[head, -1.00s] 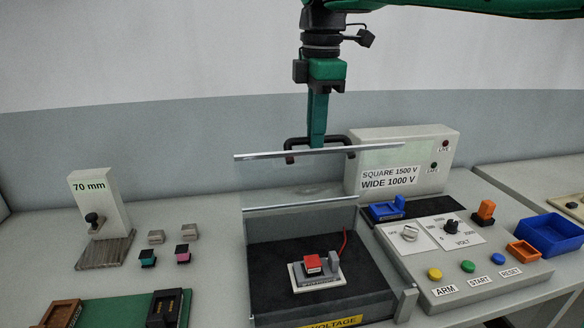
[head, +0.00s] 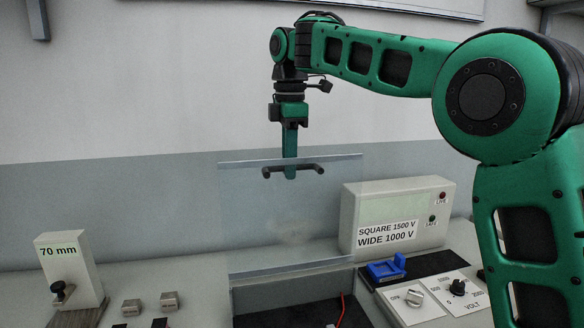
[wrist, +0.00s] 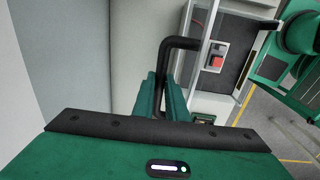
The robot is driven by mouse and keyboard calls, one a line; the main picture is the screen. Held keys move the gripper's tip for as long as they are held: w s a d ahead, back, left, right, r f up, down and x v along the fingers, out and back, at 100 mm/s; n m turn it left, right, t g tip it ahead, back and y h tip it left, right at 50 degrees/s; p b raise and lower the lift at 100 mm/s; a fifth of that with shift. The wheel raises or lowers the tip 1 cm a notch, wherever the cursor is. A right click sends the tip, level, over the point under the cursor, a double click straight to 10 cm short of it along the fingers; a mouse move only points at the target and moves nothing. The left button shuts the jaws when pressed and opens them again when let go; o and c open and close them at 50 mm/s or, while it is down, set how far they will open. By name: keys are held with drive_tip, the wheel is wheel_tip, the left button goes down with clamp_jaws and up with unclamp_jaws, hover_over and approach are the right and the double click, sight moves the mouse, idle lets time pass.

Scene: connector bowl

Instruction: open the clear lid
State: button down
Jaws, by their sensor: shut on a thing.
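The clear lid (head: 252,215) stands raised, close to upright, at the back edge of the dark-floored box (head: 262,296). A dark bar handle (head: 312,168) runs along its upper edge. My gripper (head: 290,172) points down and is shut on that handle. In the wrist view, my gripper's green fingers (wrist: 160,98) close around the bent black handle (wrist: 182,43). A red-topped part (wrist: 216,62) sits inside the box in the wrist view. The front of the box is cut off in the head view.
A grey display unit (head: 400,205) stands close to the right of the lid. The control panel (head: 425,306) with knobs and a blue fixture (head: 385,270) are in front of it. A 70 mm gauge block (head: 72,268) stands at left. My arm covers the right side.

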drive_tip(key=shift+w+a+r, duration=0.1)
drive_tip(key=shift+a+r, duration=0.05)
drive_tip(key=c, duration=1.8)
unclamp_jaws()
drive_tip(key=shift+o, duration=0.2)
wheel_tip(320, 180, up, 11)
drive_tip(key=shift+s+f, duration=0.2)
drive_tip(key=shift+s, duration=0.05)
